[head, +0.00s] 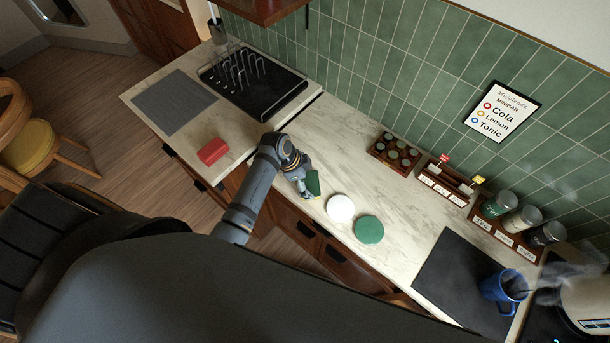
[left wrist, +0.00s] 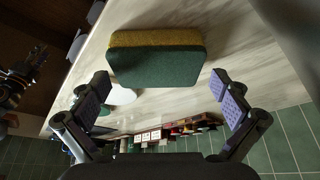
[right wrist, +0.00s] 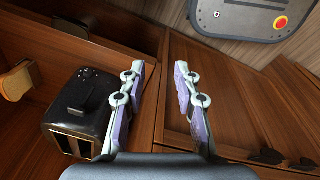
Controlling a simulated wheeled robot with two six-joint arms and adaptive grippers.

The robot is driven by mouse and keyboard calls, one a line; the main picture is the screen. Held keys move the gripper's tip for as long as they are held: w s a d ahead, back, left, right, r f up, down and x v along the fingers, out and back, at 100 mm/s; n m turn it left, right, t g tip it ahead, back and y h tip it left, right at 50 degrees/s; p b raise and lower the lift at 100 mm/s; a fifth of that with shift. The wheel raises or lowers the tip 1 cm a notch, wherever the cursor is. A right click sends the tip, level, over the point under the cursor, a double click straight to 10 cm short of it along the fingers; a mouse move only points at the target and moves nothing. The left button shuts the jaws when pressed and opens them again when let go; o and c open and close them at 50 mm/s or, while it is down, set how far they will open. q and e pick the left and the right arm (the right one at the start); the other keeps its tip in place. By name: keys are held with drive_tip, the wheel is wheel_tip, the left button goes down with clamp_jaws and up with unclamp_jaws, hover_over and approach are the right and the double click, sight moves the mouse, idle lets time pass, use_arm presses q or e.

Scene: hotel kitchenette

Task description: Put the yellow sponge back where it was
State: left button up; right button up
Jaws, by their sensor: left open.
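The yellow sponge with a dark green scouring side (head: 313,183) is on the marble counter near its front edge, left of a white disc (head: 341,208). In the left wrist view, the sponge (left wrist: 155,57) shows its green face and a yellow strip, and lies beyond the fingertips. My left gripper (head: 306,190) is at the sponge in the head view; it is open, with nothing between its fingers (left wrist: 165,90). My right gripper (right wrist: 159,75) is open and empty in front of wooden cabinet fronts, and does not show in the head view.
A green disc (head: 369,229) lies right of the white one. A red block (head: 212,151) is on the left counter, near a grey mat (head: 174,102) and dish rack (head: 252,82). Small wooden holders (head: 396,153) line the wall. A blue mug (head: 503,290) stands at right.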

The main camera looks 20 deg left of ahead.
use_arm(q)
drive_tip(key=b+v, duration=0.3)
drive_tip(key=v, duration=0.9)
use_arm(e)
drive_tip(key=f, duration=0.1)
drive_tip(key=s+f, duration=0.1)
drive_tip(key=f, duration=0.1)
drive_tip(key=shift+s+d+f, duration=0.1)
drive_tip(key=shift+s+f, duration=0.1)
drive_tip(key=shift+s, duration=0.05)
